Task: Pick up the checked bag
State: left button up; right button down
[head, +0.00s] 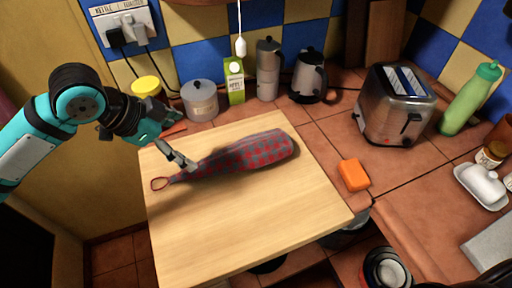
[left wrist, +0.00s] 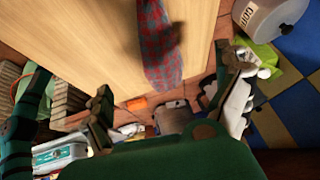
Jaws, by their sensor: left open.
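The checked bag (head: 255,153), red and grey-blue, lies on its side on the wooden board (head: 200,240). Its narrow end and red loop (head: 160,184) point left, and its rounded end points right. My left gripper (head: 181,155) is above and beside the bag's narrow part; contact cannot be told. In the left wrist view the gripper (left wrist: 168,88) has its fingers spread wide, with the bag (left wrist: 162,50) seen beyond the gap between them. Nothing is held in it. My right gripper does not show.
An orange sponge (head: 353,175) and a toaster (head: 395,105) are to the right. The board's front half is clear.

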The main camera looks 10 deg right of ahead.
pick_arm(q)
send_near(219, 161)
jog(key=shift+w+a+f, duration=0.2)
jog(key=shift+w+a, duration=0.05)
jog(key=x, duration=0.4)
jog(key=shift+w+d+f+p, duration=0.15)
jog(key=shift+d+p, duration=0.15)
jog(key=shift+d, duration=0.05)
jog(key=shift+w+d+f, duration=0.1)
jog(key=shift+d+f, duration=0.1)
jog(key=shift+f, duration=0.2)
jog(key=shift+d+f, duration=0.15)
jog(key=shift+f, duration=0.2)
jog(key=x, duration=0.2)
jog(key=p+x, duration=0.1)
jog(key=x, duration=0.1)
jog(key=shift+d+f, duration=0.2)
jog(key=shift+d, duration=0.05)
jog(key=c, duration=0.5)
jog(key=shift+a, duration=0.1)
jog(key=c, duration=0.9)
jog(key=shift+o, duration=0.2)
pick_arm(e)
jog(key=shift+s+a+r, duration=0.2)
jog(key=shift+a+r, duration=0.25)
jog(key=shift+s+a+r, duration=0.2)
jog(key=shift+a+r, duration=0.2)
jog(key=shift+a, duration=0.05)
